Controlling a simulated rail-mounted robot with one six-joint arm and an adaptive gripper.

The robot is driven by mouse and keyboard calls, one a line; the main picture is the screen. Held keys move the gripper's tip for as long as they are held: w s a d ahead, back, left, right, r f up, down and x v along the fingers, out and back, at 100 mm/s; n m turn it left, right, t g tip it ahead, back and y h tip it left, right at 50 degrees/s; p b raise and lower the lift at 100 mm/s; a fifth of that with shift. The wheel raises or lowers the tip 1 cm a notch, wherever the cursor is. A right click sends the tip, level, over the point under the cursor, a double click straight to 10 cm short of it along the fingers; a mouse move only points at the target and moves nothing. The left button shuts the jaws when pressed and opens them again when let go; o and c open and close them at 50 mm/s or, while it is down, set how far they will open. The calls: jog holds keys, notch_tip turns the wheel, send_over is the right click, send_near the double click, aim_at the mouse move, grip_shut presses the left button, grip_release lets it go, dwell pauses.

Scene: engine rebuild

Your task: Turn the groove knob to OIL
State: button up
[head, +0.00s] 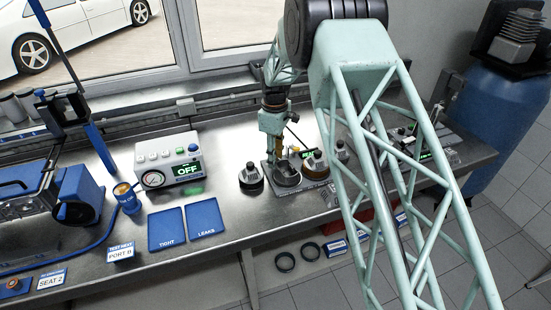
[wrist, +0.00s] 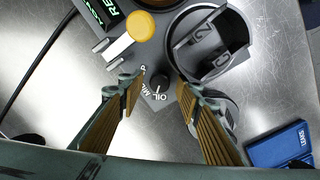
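The groove knob (wrist: 160,82) is a small black dial on a grey panel in the wrist view. Labels around it read OIL, MID and one partly hidden by a fingertip. Its pointer is too small to read surely. My gripper (wrist: 161,88) is open, its two tan-padded fingers on either side of the knob; I see no finger touching it. In the head view my gripper (head: 278,140) points down over the grey station on the bench, and the knob cannot be made out there.
Beside the knob are a yellow button (wrist: 140,26), a green display (wrist: 100,12) and a dark round cup (wrist: 212,45). In the head view, a gauge box reading OFF (head: 168,162) and blue TIGHT (head: 167,229) and LEAKS (head: 204,218) mats lie left on the steel bench.

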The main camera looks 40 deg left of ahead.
notch_tip(320, 180, up, 12)
jog(key=shift+s+f, duration=0.15)
jog(key=shift+f, duration=0.05)
dwell(0.5)
dwell(0.4)
